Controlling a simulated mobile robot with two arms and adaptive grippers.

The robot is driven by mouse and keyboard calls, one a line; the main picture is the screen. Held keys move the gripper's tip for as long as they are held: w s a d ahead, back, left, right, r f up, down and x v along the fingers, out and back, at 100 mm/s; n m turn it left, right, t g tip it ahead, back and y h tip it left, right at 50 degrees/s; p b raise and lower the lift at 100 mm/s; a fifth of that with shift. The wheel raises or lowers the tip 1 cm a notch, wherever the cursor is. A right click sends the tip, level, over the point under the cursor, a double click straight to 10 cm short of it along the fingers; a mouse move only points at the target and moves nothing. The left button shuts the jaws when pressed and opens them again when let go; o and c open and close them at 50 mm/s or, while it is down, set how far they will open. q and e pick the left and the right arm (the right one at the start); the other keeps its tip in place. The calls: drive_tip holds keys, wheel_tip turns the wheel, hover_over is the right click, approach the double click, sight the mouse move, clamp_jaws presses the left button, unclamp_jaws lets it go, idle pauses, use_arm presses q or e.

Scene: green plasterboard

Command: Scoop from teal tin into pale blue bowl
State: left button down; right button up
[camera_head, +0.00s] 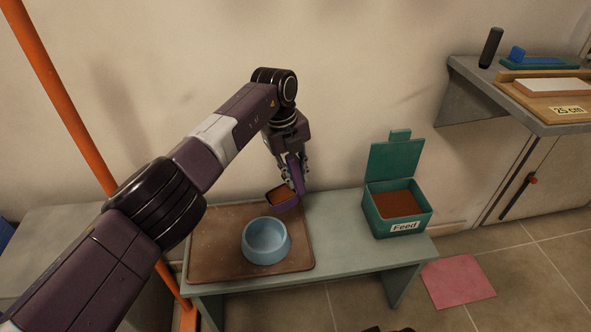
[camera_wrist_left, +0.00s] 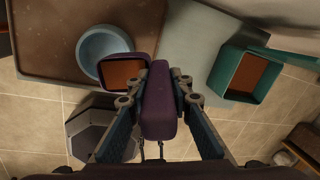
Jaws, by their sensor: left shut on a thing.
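My left gripper (camera_head: 295,176) is shut on the handle of a purple scoop (camera_head: 287,203). The scoop holds brown feed and is above the back right edge of the brown mat, behind and right of the pale blue bowl (camera_head: 265,258). In the left wrist view the scoop (camera_wrist_left: 148,60) shows brown feed inside, beside the bowl (camera_wrist_left: 82,58). The bowl stands on the mat and looks empty. The teal tin (camera_head: 403,226), labelled "Feed", stands at the bench's right end with its lid up and brown feed inside.
The brown mat (camera_head: 215,262) lies on the grey-green bench (camera_head: 345,235). An orange pole (camera_head: 62,95) stands at the left. A pink mat (camera_head: 457,280) lies on the floor at right. A grey counter (camera_head: 470,90) at the right carries a board, a blue block and a dark cylinder.

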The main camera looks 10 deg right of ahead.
sight(283, 193)
use_arm(q)
drive_tip(key=shift+s+a+f+h+p, duration=0.1)
drive_tip(key=shift+a+f+h+p, duration=0.1)
drive_tip(key=shift+f+p, duration=0.25)
drive_tip(key=shift+a+f+h+p, duration=0.2)
drive_tip(key=shift+f+p, duration=0.1)
drive_tip(key=shift+p, duration=0.1)
drive_tip(key=shift+s+a+f+t+h, duration=0.15)
drive_tip(key=shift+f+h, duration=0.15)
drive_tip(key=shift+f, duration=0.3)
drive_tip(key=shift+a+f+t+h, duration=0.15)
drive_tip(key=shift+f+h, duration=0.15)
drive_tip(key=shift+f, duration=0.3)
use_arm(e)
wheel_tip(283, 193, down, 6)
drive_tip(key=s, duration=0.1)
use_arm(q)
drive_tip(key=shift+s+a+f+t+h+b, duration=0.1)
drive_tip(key=shift+a+f+t+h+b, duration=0.1)
drive_tip(key=shift+f+h+b, duration=0.35)
drive_tip(key=shift+a+f+t+h+b, duration=0.15)
drive_tip(key=shift+f+h+b, duration=0.15)
drive_tip(key=shift+f, duration=0.35)
drive_tip(key=shift+r, duration=0.1)
use_arm(e)
drive_tip(key=r, duration=0.2)
drive_tip(key=w+r, duration=0.1)
drive_tip(key=r, duration=0.1)
drive_tip(key=shift+r, duration=0.4)
